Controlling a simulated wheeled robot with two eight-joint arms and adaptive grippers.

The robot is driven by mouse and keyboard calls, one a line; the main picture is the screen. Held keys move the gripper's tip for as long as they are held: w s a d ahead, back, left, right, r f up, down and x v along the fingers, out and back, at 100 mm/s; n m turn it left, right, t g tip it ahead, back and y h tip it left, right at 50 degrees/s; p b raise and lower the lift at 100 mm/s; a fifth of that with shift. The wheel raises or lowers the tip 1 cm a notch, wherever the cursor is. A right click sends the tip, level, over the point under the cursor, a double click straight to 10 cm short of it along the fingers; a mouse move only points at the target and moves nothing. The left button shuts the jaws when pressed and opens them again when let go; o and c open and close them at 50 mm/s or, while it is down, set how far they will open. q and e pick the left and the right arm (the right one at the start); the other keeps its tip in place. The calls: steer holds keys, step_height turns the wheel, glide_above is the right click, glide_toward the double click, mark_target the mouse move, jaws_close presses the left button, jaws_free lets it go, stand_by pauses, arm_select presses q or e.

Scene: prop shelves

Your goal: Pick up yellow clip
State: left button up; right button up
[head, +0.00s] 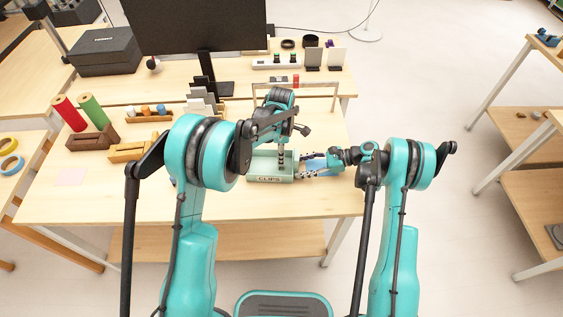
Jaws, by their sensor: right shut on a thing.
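A pale green tray (270,179) labelled "CLIPS" sits on the wooden table, near its front right part. I cannot make out a yellow clip in it; my arms and the small size hide its contents. My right gripper (309,166) reaches in from the right, low beside the tray's right end. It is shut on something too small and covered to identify. My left gripper (283,160) points down over the tray; its fingers are too small to show whether they are open.
A light blue item (318,165) lies by my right gripper. A monitor (200,30), grey upright holders (203,103) and a metal frame (310,84) stand behind. Wooden holders (130,150) and red and green rolls (92,110) are at left. The table's front left is mostly clear.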

arm_select(q)
step_height(320, 180, down, 4)
steer(key=shift+s+d+f, duration=0.1)
steer(key=c, duration=1)
jaws_close()
step_height(320, 180, up, 10)
steer(key=shift+r, duration=0.1)
steer(key=shift+r, duration=0.35)
arm_select(e)
steer(key=o, duration=1.1)
steer(key=shift+o, duration=0.2)
